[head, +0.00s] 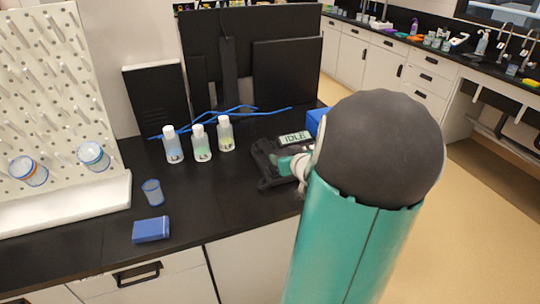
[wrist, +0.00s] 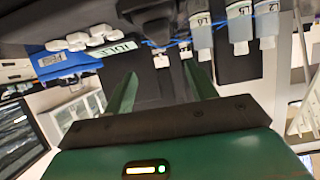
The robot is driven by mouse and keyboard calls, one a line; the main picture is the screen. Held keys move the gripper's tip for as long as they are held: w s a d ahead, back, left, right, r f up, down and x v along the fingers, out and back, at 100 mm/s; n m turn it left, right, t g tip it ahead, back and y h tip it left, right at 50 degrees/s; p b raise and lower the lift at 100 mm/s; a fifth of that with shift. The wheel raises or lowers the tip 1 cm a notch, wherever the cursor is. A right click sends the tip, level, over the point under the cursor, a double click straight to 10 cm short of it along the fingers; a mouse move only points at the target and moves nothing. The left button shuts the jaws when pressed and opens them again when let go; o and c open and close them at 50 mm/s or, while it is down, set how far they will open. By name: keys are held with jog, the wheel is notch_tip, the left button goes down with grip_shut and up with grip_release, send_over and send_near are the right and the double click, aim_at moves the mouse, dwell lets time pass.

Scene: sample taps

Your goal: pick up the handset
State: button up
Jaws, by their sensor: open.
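A black device (head: 268,157) with a lit display (head: 294,138) reading "IDLE" lies on the dark bench. The handset appears to be its black part, but I cannot tell handset from base. In the wrist view, a dark rounded part (wrist: 152,18) lies beyond the fingertips and the display (wrist: 106,52) is at the left. My gripper (wrist: 159,70) is open, its two green fingers apart with nothing seen held between them. In the head view, my gripper (head: 288,165) is over the device, mostly hidden by my arm. Contact cannot be told.
Three labelled bottles (head: 201,143) stand left of the device, with a blue cable (head: 240,110) behind. A blue box (head: 316,121) is close behind my arm. A small cup (head: 152,193), a blue block (head: 151,229) and a white peg rack (head: 45,95) are at left.

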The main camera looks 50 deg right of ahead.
aim_at(271, 151)
jog(key=x, duration=0.4)
jog(key=shift+w+d+f, duration=0.1)
jog(key=shift+w+f, duration=0.1)
jog(key=shift+w, duration=0.05)
jog(key=w+f, duration=0.1)
jog(key=w+d+f, duration=0.1)
jog(key=w, duration=0.1)
jog(key=shift+w+d+f, duration=0.2)
jog(key=shift+f, duration=0.05)
jog(key=shift+w+d+f, duration=0.2)
jog(key=shift+w+d, duration=0.1)
jog(key=shift+w, duration=0.1)
jog(key=c, duration=1.2)
jog(key=shift+o, duration=0.2)
jog(key=shift+r, duration=0.1)
